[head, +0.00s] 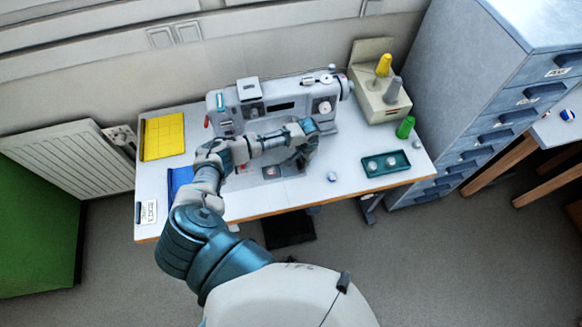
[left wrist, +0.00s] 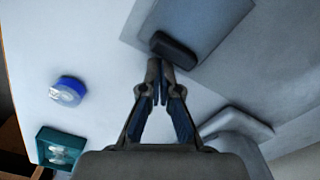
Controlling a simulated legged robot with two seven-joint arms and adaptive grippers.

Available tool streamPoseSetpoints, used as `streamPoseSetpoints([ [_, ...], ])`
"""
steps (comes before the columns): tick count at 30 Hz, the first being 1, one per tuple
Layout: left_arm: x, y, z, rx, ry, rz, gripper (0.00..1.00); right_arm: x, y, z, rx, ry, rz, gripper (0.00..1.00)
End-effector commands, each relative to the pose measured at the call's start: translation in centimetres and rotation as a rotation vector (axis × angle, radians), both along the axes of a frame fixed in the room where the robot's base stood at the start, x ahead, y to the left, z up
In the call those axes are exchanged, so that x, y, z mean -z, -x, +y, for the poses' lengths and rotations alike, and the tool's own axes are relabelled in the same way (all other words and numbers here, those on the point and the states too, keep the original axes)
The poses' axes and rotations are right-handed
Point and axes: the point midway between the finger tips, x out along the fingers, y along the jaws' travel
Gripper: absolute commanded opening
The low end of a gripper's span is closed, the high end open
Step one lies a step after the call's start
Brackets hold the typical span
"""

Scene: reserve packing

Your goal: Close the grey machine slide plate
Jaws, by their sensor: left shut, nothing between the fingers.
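The white sewing machine (head: 278,104) stands on the table, with my left arm across its front. In the left wrist view a grey plate (left wrist: 205,22) lies flat on a wider grey surface, with a dark raised grip (left wrist: 173,47) at its edge. I take this plate to be the slide plate; in the head view I cannot make it out clearly. My left gripper (left wrist: 158,72) is shut and empty, its tips right beside the dark grip; whether they touch is unclear. A small red part (head: 270,171) shows on the machine bed in the head view. My right gripper is not in view.
A green tray (head: 387,163) with small pale round things and a blue-and-white spool (head: 332,177) lie right of the machine. A thread stand (head: 378,102), a green spool (head: 405,127), yellow cloth (head: 164,136) and blue cloth (head: 178,181) are also on the table (head: 240,208).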

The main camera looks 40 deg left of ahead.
Motion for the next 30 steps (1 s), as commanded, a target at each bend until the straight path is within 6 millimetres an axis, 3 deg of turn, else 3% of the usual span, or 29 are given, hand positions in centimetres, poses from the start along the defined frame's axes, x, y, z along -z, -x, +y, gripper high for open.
streamPoseSetpoints([
  [11, 0.1, 0.1, 0.1, 0.0, 0.0, 0.0, 0.0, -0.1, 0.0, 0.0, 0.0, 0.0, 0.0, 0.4],
  [30, 0.0, 1.7, 1.5, 0.0, 0.001, 0.0, 0.0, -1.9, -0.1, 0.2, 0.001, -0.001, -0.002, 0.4],
])
